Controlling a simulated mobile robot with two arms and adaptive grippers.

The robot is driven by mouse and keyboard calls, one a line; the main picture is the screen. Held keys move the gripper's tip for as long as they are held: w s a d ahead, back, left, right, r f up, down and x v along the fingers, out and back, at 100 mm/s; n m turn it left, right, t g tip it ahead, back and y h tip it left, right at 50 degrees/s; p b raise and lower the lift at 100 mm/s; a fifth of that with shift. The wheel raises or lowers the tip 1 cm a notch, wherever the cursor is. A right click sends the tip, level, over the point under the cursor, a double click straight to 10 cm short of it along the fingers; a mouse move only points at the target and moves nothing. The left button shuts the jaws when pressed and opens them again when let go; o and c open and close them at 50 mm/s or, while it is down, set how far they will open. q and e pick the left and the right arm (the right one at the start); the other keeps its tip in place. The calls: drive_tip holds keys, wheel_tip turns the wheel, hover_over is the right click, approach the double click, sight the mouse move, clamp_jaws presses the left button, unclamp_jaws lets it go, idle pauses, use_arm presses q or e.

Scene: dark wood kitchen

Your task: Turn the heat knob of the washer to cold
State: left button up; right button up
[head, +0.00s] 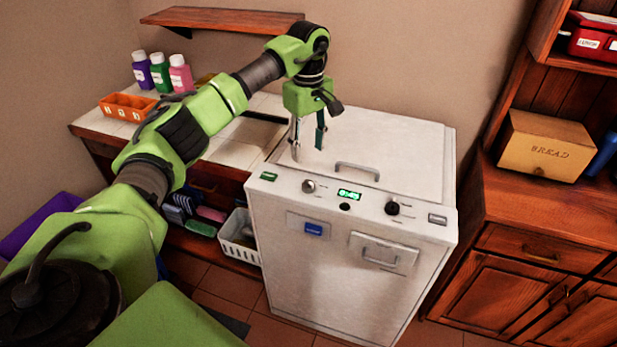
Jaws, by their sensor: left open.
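The white washer (330,265) stands in the middle of the head view. Its sloped front panel carries a silver knob (308,186) on the left, a lit green display (349,194) in the middle and a black knob (392,208) on the right. The knob labels are too small to read. My left gripper (307,150) is open and empty, pointing down above the left part of the washer's lid, behind the silver knob and apart from it. My right gripper is not in view.
A lid handle (357,170) sticks up behind the panel. A counter at left holds several bottles (160,72) and an orange tray (128,107). A white basket (240,240) sits at the washer's left. A wooden cabinet (540,235) with a bread box (545,146) stands at right.

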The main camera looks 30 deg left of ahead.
sight(308, 181)
use_arm(q)
wheel_tip(308, 181, down, 11)
drive_tip(key=p, duration=0.2)
drive_tip(key=shift+f+p, duration=0.1)
drive_tip(key=shift+p, duration=0.2)
drive_tip(key=c, duration=1.1)
